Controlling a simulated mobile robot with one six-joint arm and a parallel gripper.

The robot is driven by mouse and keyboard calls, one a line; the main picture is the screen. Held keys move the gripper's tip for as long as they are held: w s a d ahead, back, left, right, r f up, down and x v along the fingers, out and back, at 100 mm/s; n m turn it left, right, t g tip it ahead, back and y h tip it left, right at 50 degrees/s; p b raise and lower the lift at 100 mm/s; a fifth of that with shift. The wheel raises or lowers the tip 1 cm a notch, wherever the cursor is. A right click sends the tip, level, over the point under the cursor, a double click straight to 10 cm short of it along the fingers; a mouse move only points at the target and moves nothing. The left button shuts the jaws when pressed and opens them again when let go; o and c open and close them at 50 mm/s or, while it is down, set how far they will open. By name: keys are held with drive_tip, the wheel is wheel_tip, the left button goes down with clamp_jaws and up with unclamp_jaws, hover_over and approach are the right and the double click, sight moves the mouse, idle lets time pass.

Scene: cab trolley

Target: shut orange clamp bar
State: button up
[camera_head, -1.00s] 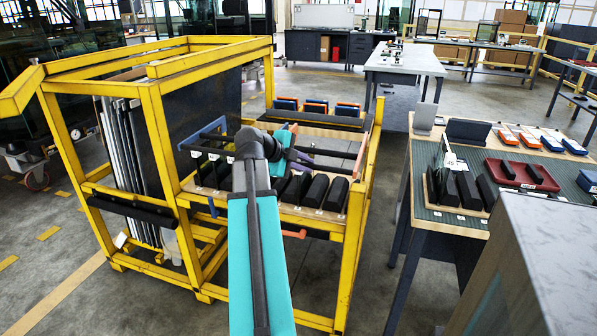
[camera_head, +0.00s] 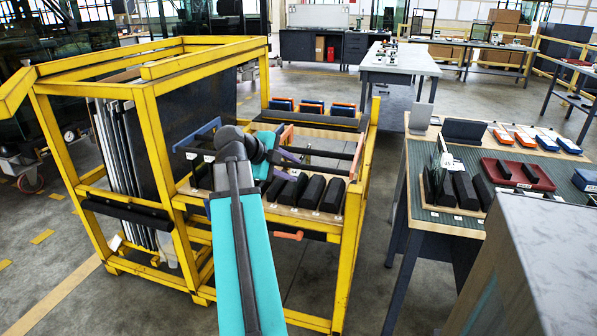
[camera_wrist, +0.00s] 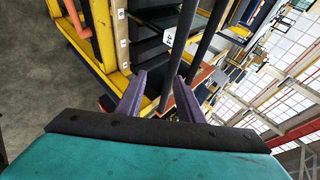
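The orange clamp bar (camera_head: 358,157) stands raised over the yellow trolley's right-hand bay. It has orange end arms and a dark crossbar (camera_head: 325,153); part of it is hidden behind my arm. My gripper (camera_head: 291,158) is at the crossbar's left part. In the wrist view, its two purple fingers (camera_wrist: 157,95) are apart, with dark rods (camera_wrist: 200,45) running across and between them. I cannot tell whether the fingers touch a rod. An orange handle (camera_head: 287,235) sticks out low on the trolley's front; its link to the bar is unclear.
A blue clamp bar (camera_head: 197,136) stands left of my arm. Several black blocks (camera_head: 312,192) sit in the bay below. The yellow trolley frame (camera_head: 158,150) surrounds this space. A workbench (camera_head: 420,210) with parts stands to the right, across a gap of floor.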

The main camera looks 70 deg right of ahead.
drive_tip(key=v, duration=0.9)
drive_tip(key=shift+s, duration=0.25)
drive_tip(key=shift+r, duration=0.15)
